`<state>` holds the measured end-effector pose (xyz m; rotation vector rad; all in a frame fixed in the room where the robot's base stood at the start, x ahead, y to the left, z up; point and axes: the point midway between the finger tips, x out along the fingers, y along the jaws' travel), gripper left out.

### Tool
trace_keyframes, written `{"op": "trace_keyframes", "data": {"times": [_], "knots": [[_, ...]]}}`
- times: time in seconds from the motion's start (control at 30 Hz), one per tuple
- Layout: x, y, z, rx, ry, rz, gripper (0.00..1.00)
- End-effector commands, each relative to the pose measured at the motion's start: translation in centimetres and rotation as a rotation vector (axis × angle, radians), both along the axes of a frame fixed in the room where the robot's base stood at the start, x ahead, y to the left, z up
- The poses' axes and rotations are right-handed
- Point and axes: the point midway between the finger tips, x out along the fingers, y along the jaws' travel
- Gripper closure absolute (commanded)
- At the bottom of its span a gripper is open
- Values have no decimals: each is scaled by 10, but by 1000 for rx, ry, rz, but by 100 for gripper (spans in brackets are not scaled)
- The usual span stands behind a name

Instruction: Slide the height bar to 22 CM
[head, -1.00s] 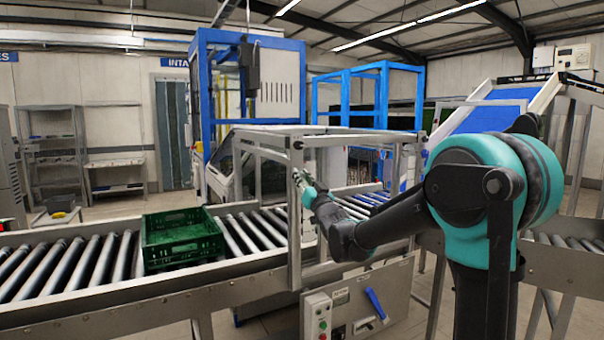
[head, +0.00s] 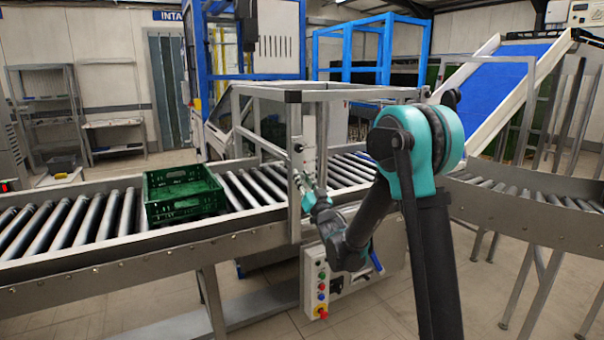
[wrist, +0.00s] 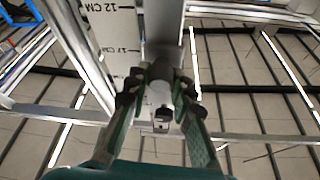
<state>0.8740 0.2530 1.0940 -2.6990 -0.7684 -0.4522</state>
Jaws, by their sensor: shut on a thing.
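My gripper (head: 303,182) is at the near post of the metal frame over the conveyor, beside an upright white scale plate (head: 309,135). In the wrist view my gripper (wrist: 163,108) has its two fingers shut around a grey cylindrical handle of the height bar (wrist: 160,92). A small block shows at the handle's end. The scale plate (wrist: 118,62) lies to the left of the handle and reads 12 CM and 17 CM. Further marks are hidden by the left finger, and I cannot tell which mark the bar is level with.
A green crate (head: 184,194) sits on the roller conveyor (head: 70,232) left of the frame (head: 293,150). A control box with buttons (head: 321,280) hangs below the frame. A blue inclined belt (head: 508,85) stands at the back right.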

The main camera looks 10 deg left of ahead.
Motion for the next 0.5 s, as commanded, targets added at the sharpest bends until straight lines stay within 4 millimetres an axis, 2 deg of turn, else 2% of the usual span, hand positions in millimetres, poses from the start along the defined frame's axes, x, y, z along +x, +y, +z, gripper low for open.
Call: {"op": "trace_keyframes", "data": {"times": [0.23,0.27,0.43,0.5], "knots": [[0,0,0,-1,1,0,100],[0,0,0,0,0,0,76],[0,0,0,0,0,0,56],[0,0,0,0,0,0,56]]}}
